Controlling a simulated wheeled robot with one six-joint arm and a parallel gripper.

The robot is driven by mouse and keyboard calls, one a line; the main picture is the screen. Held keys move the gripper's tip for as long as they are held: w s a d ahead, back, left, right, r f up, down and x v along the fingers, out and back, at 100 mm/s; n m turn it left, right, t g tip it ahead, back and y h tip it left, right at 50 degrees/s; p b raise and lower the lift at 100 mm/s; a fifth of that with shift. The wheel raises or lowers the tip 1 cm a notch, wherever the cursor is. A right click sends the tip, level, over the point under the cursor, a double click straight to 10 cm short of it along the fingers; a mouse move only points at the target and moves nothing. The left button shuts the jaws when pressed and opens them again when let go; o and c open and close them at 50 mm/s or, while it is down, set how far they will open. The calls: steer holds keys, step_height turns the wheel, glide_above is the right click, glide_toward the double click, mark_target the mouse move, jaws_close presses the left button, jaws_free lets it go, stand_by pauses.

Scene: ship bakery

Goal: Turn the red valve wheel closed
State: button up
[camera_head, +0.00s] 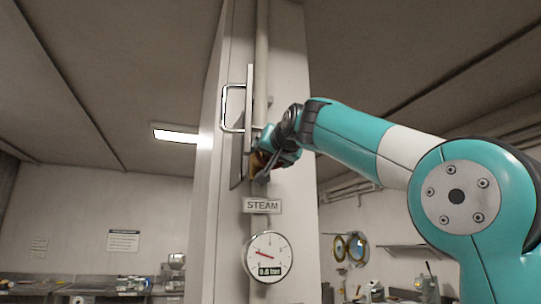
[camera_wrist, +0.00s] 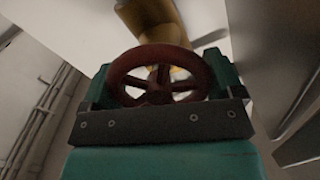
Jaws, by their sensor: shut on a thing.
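The red valve wheel (camera_wrist: 158,54) shows in the wrist view, with its spokes and hub facing the camera. It sits in front of a brass valve body (camera_wrist: 155,18). My gripper (camera_wrist: 160,82) has a finger at the left and at the right of the wheel, shut on its rim. In the head view my gripper (camera_head: 268,163) is up at the pipe on the white column. It hides most of the wheel there; only a little brass-orange (camera_head: 259,163) shows.
A metal handle (camera_head: 235,108) and a flat grey panel (camera_head: 238,150) stand close to the left of my gripper. Counters with kitchen machines line the back.

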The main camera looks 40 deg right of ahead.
stand_by(0.4)
steer(key=o, duration=0.7)
steer(key=b+v, duration=0.3)
steer(key=v, duration=1.4)
steer(key=shift+s+r, duration=0.1)
steer(key=shift+s, duration=0.1)
